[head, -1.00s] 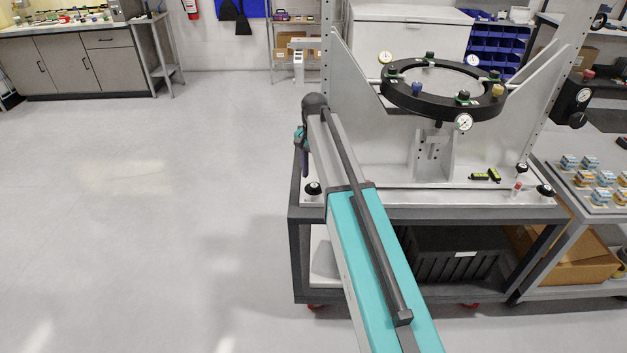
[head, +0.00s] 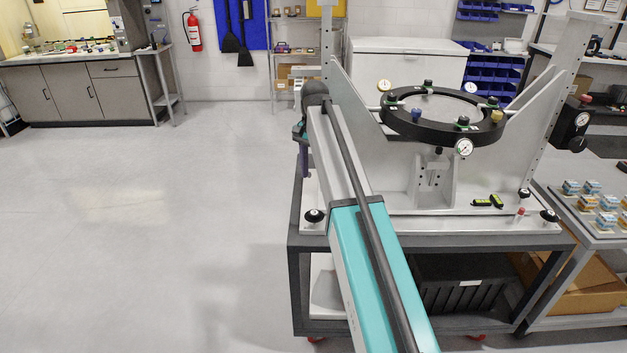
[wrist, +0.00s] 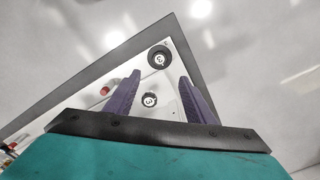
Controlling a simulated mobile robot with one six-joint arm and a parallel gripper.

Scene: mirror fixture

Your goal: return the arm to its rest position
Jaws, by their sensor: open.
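My arm, teal and grey, reaches forward from the bottom of the head view to the left side of the mirror fixture. My gripper (wrist: 160,80) shows in the wrist view with two purple fingers apart and nothing held between them. In the head view only a purple bit shows beside the arm's dark end joint; the rest is hidden. The fixture's black ring (head: 402,128) stands on a pale upright frame. In the wrist view a light base plate (wrist: 180,72) with a black knob (wrist: 160,57) lies beyond the fingers, apart from them.
The fixture stands on a dark-framed cart (head: 430,236). Small green-and-black items (head: 488,202) lie on its base plate. A side table (head: 590,226) with several small boxes stands at right. The floor (head: 150,240) at left is clear.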

